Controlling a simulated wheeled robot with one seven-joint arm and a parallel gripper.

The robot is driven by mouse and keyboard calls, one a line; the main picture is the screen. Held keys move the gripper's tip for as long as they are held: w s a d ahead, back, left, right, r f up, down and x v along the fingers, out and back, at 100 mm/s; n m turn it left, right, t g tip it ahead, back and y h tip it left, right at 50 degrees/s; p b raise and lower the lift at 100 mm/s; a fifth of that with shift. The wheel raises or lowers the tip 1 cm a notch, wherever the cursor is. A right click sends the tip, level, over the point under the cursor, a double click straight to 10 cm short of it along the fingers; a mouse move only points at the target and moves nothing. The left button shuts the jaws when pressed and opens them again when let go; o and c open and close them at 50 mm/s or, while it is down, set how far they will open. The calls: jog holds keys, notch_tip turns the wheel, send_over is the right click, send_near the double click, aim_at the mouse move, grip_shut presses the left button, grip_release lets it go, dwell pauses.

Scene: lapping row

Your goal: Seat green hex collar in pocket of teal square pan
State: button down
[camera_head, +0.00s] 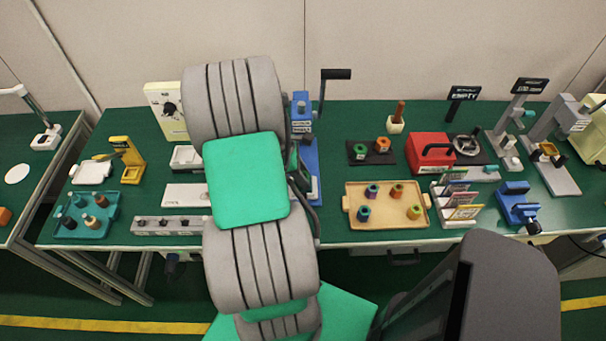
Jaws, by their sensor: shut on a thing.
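My grey and green arm fills the middle of the view, and my gripper is not to be seen; what it holds is hidden too. A teal tray (103,232) with several small dark, tan and red-brown pieces stands at the left of the bench. I cannot tell whether it is the teal square pan, and I see no clear pocket. A small green collar-like piece (360,152) sits on a black mat at the right of my arm, beside an orange one. I cannot tell whether it is the green hex collar.
A tan tray (388,226) holds several coloured collars. A blue press (301,125) with a crank stands close behind my arm. A red box (430,150), a card rack (455,215) and blue fixture (515,205) stand at right. A grey strip (165,226) lies along the front edge.

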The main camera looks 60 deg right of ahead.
jog(key=c, duration=1)
grip_release()
jog(key=shift+o, duration=0.2)
jog(key=v, duration=0.7)
jog(key=shift+w+r, duration=0.15)
jog(key=shift+r, duration=0.2)
jog(key=shift+a, duration=0.1)
